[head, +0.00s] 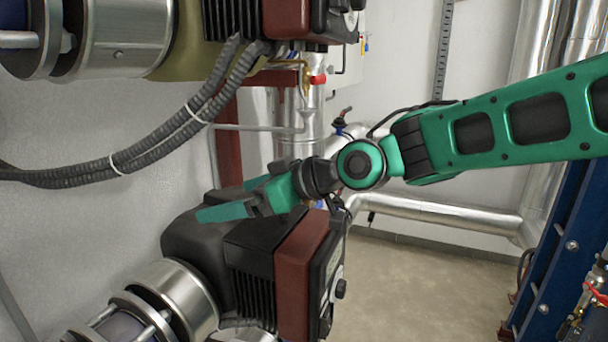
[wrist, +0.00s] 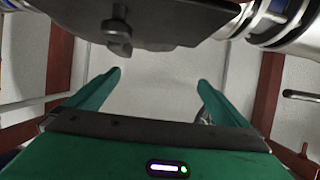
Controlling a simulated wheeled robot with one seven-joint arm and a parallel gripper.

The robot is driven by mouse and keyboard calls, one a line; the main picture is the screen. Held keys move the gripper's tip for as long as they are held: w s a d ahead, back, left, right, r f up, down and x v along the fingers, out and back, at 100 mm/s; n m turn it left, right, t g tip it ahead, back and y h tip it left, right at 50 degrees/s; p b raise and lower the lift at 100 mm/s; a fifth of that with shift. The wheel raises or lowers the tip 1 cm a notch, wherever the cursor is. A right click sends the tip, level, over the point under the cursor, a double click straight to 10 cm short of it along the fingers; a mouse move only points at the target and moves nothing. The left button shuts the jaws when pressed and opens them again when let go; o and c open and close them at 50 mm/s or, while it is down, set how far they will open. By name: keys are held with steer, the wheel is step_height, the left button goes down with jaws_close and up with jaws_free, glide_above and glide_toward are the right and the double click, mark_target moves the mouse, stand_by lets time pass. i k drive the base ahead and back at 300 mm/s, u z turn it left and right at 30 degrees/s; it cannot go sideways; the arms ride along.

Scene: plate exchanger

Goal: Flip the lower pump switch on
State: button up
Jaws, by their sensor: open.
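The lower pump (head: 257,262) has a dark ribbed body and a red-brown housing, low in the middle of the head view. A small black knob (head: 341,288), likely its switch, is on the light front face, seen nearly edge-on; its setting cannot be read. My gripper (head: 240,197) is just above the pump's body in the head view, fingers pointing left; contact cannot be judged. In the wrist view my gripper (wrist: 160,80) is open, with only pale wall between the fingers. A dark body with a black knob (wrist: 117,30) shows beyond the fingers; which pump it belongs to is unclear.
The upper pump (head: 285,20) hangs above my arm, with ribbed black cables (head: 190,118) running left. Silver pipes (head: 440,212) run behind. A blue frame (head: 560,250) with red-handled valves stands at right. Open floor (head: 410,290) lies between it and the pump.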

mark_target(326, 314)
steer(key=k, duration=1.15)
